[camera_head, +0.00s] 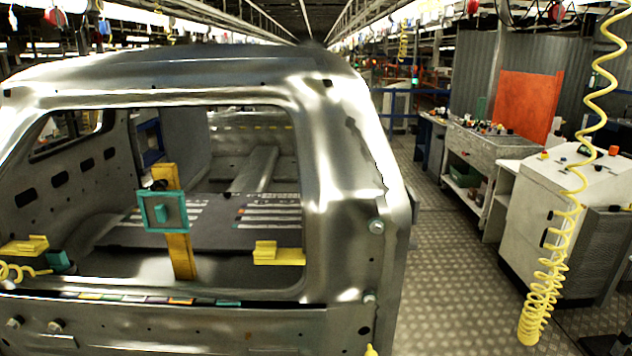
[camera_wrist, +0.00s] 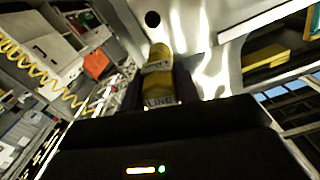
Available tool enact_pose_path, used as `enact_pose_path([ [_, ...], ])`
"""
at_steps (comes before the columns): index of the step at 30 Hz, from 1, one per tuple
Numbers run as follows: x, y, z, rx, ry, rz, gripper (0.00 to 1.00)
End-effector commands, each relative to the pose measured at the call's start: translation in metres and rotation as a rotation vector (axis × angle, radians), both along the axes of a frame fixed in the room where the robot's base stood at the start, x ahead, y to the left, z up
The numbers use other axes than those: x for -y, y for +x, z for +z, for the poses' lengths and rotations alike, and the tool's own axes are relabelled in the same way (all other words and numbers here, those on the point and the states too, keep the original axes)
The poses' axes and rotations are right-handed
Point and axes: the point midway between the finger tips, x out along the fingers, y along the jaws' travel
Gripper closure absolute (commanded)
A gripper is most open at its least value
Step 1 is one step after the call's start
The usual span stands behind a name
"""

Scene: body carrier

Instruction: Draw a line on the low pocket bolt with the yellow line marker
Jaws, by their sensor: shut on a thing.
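The yellow line marker (camera_wrist: 158,65) stands between the fingers of my gripper (camera_wrist: 160,92) in the wrist view, with a "LINE" label on it. My gripper is shut on it. In the head view only a yellow tip (camera_head: 370,350), apparently the marker's, shows at the bottom edge; my gripper is out of that view. On the right pillar of the metal body are an upper bolt (camera_head: 376,227) and a lower bolt (camera_head: 370,298); the tip is below the lower bolt. I cannot tell which is the low pocket bolt, or whether the marker touches anything.
The car body (camera_head: 345,190) fills the left and centre, with more bolts (camera_head: 14,323) at lower left. A teal frame (camera_head: 146,213) on a yellow post stands in its opening. A coiled yellow hose (camera_head: 545,285) hangs at right before a white cabinet (camera_head: 548,215). The aisle floor (camera_head: 450,265) is clear.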

Motion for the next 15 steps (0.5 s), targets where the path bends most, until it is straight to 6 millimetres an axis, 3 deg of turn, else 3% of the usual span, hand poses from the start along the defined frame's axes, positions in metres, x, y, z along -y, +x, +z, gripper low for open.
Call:
enact_pose_path([
  [1, -0.001, -0.002, 0.015, 0.000, 0.000, 0.002, 1.00],
  [15, -0.001, -0.027, 0.088, 0.000, 0.000, -0.001, 1.00],
])
